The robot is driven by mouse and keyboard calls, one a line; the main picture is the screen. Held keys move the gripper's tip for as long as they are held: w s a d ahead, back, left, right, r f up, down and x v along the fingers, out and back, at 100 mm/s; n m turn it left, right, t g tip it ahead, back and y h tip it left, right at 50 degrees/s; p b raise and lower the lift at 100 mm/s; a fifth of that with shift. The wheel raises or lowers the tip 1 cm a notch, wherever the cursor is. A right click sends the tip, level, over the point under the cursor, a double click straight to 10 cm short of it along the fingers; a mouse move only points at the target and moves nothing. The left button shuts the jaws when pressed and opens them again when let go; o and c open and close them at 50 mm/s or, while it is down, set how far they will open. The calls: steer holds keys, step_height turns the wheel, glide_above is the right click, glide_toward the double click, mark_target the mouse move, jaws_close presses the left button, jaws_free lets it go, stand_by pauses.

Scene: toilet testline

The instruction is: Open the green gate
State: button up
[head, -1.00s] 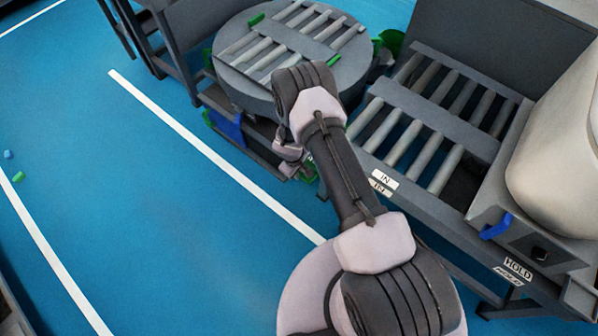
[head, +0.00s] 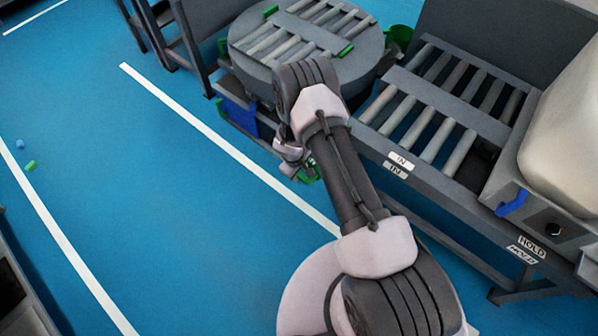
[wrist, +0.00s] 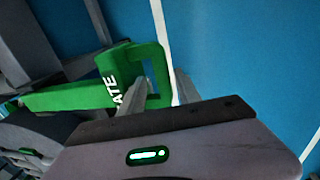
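The green gate (wrist: 75,97) is a long green bar with white letters, of which "ATE" shows, and a squared loop handle (wrist: 153,55) at its right end. My gripper (wrist: 157,92) is open in the wrist view. One finger overlaps the bar by the lettering, and the other is just right of the loop, so the fingers straddle the loop's right side. I cannot tell whether they touch it. In the head view my gripper (head: 303,172) is mostly hidden by my arm, with a bit of green beside it.
A round roller turntable (head: 250,62) stands beyond my arm. A roller conveyor (head: 440,190) marked "IN" and "HOLD" is at the right, close to my arm. Blue floor with white lines is open at the left, apart from two small blue and green pieces (head: 30,165).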

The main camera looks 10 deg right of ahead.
step_height(320, 180, up, 17)
steer(key=s+a+p, duration=0.2)
steer(key=p, duration=0.5)
steer(key=shift+a, duration=0.3)
steer(key=s+d+r+m+t, duration=0.1)
steer(key=r+m, duration=0.1)
steer(key=r, duration=0.8)
steer(key=s+d+r+m, duration=0.1)
steer(key=s+r+m, duration=0.1)
steer(key=r, duration=0.8)
steer(key=s+d+r+m+t, duration=0.1)
steer(key=r+m, duration=0.1)
steer(key=r, duration=0.7)
steer(key=s+a+r+m+t+y, duration=0.1)
steer(key=s+a+r+m, duration=0.1)
steer(key=s+r, duration=0.4)
steer(key=s+a+r+m+t+y, duration=0.1)
steer(key=s+a+r+m+y, duration=0.1)
steer(key=s+r, duration=0.5)
steer(key=s+m, duration=0.1)
steer(key=s, duration=0.5)
steer(key=shift+r+m+t+y, duration=0.3)
steer(key=shift+m, duration=0.1)
